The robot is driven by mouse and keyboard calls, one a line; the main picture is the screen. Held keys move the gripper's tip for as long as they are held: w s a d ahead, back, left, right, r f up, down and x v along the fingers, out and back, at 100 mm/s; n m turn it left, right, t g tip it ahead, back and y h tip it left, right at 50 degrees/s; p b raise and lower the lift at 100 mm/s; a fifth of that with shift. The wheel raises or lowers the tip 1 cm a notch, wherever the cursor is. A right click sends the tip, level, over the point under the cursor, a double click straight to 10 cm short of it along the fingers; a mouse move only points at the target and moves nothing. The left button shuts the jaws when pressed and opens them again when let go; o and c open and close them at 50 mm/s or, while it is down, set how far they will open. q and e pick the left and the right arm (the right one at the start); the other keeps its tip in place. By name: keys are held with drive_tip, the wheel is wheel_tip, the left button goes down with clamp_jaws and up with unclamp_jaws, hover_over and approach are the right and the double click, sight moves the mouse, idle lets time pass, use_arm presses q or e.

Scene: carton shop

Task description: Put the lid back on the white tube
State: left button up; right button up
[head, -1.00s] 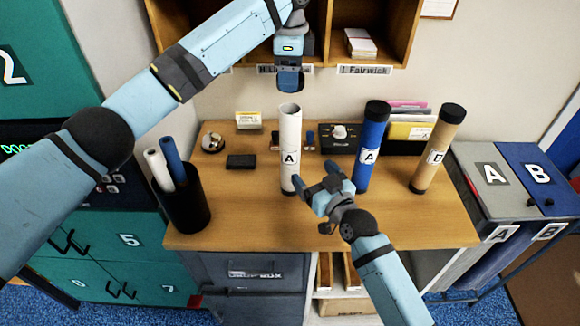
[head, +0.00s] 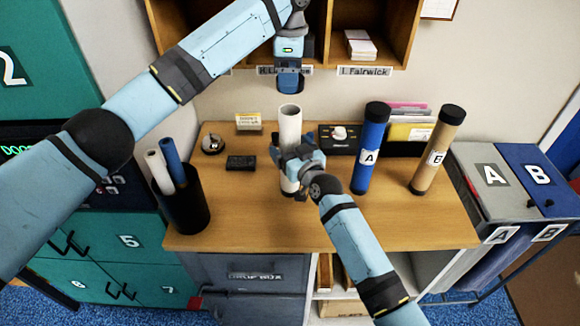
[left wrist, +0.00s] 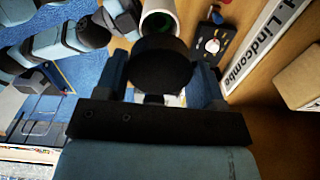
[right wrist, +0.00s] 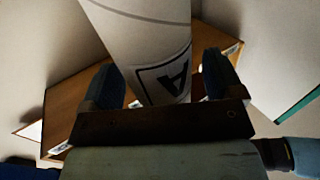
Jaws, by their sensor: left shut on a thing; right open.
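The white tube (head: 290,122) stands upright on the desk with its top open. Its open mouth, greenish inside, shows in the left wrist view (left wrist: 160,22). My left gripper (head: 290,88) is above the tube, shut on a round black lid (left wrist: 160,75); in the head view the lid is mostly hidden by the gripper. My right gripper (head: 290,160) is open at the tube's middle and covers its label in the head view. In the right wrist view the tube (right wrist: 145,40), with part of its "A" label, stands between the two open fingers (right wrist: 170,80).
A blue tube (head: 371,145) and a brown tube (head: 437,148), both black-capped, stand to the right. A black holder (head: 185,205) with two thin rolls stands at the left. The wooden shelf (head: 405,30) hangs behind my left gripper.

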sight(290, 106)
drive_tip(key=shift+w+a, duration=0.1)
drive_tip(key=shift+w, duration=0.05)
drive_tip(key=c, duration=1.4)
use_arm(q)
drive_tip(key=shift+f, duration=2.45)
drive_tip(key=shift+f, duration=0.9)
drive_tip(key=shift+f, duration=0.6)
drive_tip(key=o, duration=0.9)
drive_tip(key=shift+o, duration=0.2)
drive_tip(key=shift+r, duration=0.1)
